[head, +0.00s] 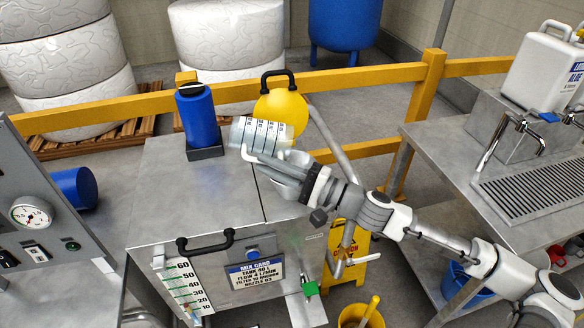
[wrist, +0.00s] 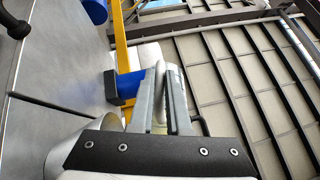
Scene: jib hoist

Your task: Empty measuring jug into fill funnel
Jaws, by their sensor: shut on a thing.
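The measuring jug (head: 262,133) is a pale, see-through vessel with dark graduation marks. In the head view it lies tipped on its side in the air, over the back right edge of the metal cabinet. My gripper (head: 272,166) is shut on its handle side, below the jug. In the wrist view the fingers (wrist: 166,98) close on a pale strip, probably the handle. A yellow round part with a black handle (head: 280,108) stands behind the jug and is partly hidden by it; I cannot tell whether it belongs to the fill funnel. No funnel mouth shows clearly.
A blue bottle (head: 198,115) stands in a dark holder on the cabinet top (head: 160,180), left of the jug. A yellow rail (head: 350,77) runs behind. A steel sink bench (head: 470,165) stands right. A control panel (head: 40,235) is at left.

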